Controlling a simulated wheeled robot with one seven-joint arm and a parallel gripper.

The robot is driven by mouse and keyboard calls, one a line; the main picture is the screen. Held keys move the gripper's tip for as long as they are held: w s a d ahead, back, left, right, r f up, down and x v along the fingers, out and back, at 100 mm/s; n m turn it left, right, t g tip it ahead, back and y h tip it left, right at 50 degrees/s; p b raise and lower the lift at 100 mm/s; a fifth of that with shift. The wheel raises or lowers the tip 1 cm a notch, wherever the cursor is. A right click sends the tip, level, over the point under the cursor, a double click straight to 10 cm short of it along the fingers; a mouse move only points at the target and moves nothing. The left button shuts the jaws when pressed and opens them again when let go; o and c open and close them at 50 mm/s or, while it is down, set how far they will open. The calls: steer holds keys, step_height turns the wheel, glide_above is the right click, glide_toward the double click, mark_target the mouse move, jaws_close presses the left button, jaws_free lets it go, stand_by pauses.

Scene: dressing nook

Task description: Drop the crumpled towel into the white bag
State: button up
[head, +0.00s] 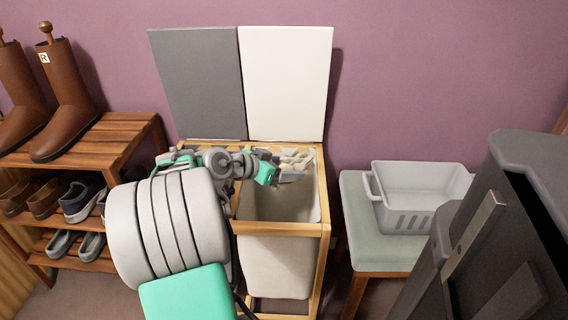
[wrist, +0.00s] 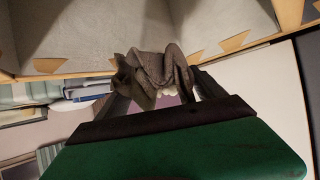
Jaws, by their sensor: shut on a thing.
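The white bag (head: 277,265) hangs in the right side of a wooden hamper frame, with its mouth open upward. My gripper (head: 288,172) is over the back part of the bag's mouth in the head view. In the wrist view it is shut on the crumpled towel (wrist: 163,66), a grey-brown bunched cloth held between the two dark fingers. In the head view the towel is small and hard to tell from the fingers. Pale bag lining (wrist: 210,18) shows beyond the towel in the wrist view.
A grey lid (head: 198,85) and a white lid (head: 286,85) stand raised behind the hamper. My arm hides the hamper's left side. A white basket (head: 425,190) sits on a green-cushioned bench (head: 358,232) at right. A wooden shoe rack (head: 105,140) stands at left.

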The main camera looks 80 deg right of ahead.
step_height(320, 180, down, 3)
steer(key=shift+r+b, duration=0.1)
steer(key=shift+b, duration=0.5)
steer(key=o, duration=1.6)
steer(key=shift+c, duration=0.2)
steer(key=p+v, duration=0.2)
steer(key=v, duration=0.6)
steer(key=shift+p, duration=0.4)
steer(key=shift+d+r, duration=0.1)
